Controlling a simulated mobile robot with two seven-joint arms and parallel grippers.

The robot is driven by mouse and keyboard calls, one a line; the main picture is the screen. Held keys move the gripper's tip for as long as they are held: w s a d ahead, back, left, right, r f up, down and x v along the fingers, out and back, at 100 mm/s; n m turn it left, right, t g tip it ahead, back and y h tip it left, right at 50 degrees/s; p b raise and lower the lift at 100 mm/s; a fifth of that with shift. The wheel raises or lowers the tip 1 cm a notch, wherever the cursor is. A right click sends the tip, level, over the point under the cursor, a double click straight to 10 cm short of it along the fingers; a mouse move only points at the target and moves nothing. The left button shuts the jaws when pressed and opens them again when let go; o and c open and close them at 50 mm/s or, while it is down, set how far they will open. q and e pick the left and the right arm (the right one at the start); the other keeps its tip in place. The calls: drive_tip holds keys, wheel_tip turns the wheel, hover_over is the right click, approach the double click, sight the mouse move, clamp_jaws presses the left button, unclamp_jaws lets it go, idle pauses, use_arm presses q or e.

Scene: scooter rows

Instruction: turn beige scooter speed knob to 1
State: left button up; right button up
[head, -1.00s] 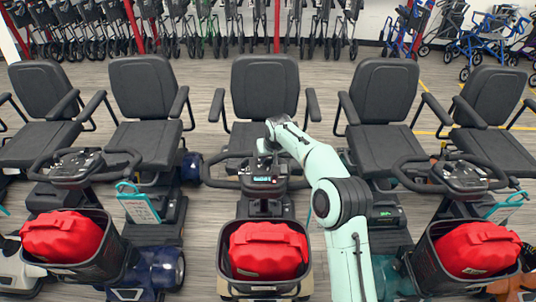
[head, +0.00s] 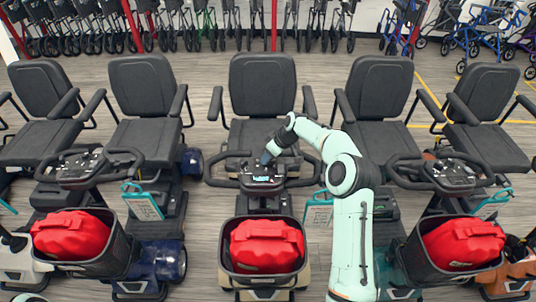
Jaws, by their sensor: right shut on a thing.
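The beige scooter stands in the middle of the row, with a black handlebar and console (head: 262,181) that has a small lit display. A little of its beige body (head: 264,294) shows below the front basket. My right arm reaches in from the lower right, and my right gripper (head: 265,159) is at the top of the console, just above the display. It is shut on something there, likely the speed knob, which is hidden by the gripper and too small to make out. My left gripper is not in view.
A black basket (head: 226,262) with a red bag (head: 266,246) sits in front of the console. A blue scooter (head: 160,260) is at the left and an orange one (head: 520,272) at the right. Black seats stand behind. Walkers line the back wall.

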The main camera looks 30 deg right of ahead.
idle(0.5)
drive_tip(key=o, duration=1)
drive_tip(key=shift+o, duration=0.2)
drive_tip(key=v, duration=1.3)
drive_tip(key=shift+d, duration=0.2)
drive_tip(key=shift+r, duration=0.1)
